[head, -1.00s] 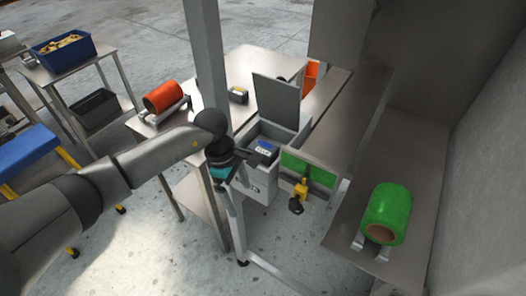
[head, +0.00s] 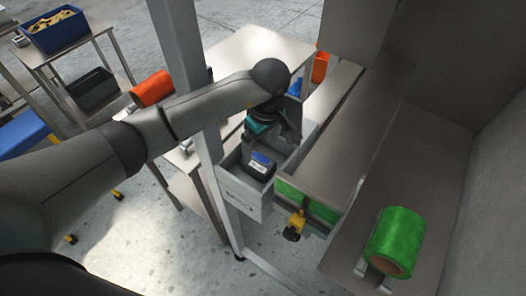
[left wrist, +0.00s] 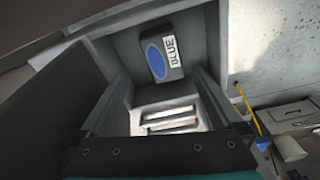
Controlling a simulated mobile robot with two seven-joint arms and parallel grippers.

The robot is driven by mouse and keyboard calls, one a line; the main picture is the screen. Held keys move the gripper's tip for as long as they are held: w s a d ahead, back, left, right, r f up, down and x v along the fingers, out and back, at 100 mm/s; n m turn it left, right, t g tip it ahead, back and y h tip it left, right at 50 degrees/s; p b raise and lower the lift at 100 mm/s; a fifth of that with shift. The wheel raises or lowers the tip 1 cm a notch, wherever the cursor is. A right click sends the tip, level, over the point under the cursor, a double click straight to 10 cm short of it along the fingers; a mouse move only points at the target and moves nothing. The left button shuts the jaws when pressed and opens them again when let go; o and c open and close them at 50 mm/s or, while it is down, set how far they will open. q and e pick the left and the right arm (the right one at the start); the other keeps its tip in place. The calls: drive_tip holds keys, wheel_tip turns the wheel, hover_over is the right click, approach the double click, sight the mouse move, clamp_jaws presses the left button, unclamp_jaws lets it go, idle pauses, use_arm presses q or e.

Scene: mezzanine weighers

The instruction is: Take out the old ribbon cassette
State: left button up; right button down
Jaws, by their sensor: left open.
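A dark cassette (head: 261,165) with a blue label lies inside an open-topped grey printer box (head: 243,201). In the left wrist view the cassette (left wrist: 159,60) shows a blue oval and a white tag reading "BLUE". My arm hides most of the raised lid. My right gripper is not in view.
A grey upright post (head: 183,60) stands close beside my left arm. A green roll (head: 396,236) rests on a metal shelf at the right. An orange roll (head: 153,88) lies on the table behind my arm. A yellow-and-black knob (head: 294,226) hangs below the green panel (head: 308,203).

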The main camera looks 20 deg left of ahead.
sight(258, 161)
use_arm(q)
drive_tip(key=f, duration=0.1)
drive_tip(key=s+f, duration=0.1)
drive_tip(key=shift+a+f, duration=0.15)
drive_tip(key=shift+f, duration=0.2)
drive_tip(key=f, duration=0.3)
drive_tip(key=shift+w+a+f, duration=0.2)
drive_tip(key=shift+w+f, duration=0.05)
drive_tip(key=shift+w, duration=0.05)
drive_tip(key=shift+f, duration=0.3)
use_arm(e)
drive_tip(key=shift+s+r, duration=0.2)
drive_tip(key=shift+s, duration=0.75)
use_arm(q)
drive_tip(key=c, duration=1.4)
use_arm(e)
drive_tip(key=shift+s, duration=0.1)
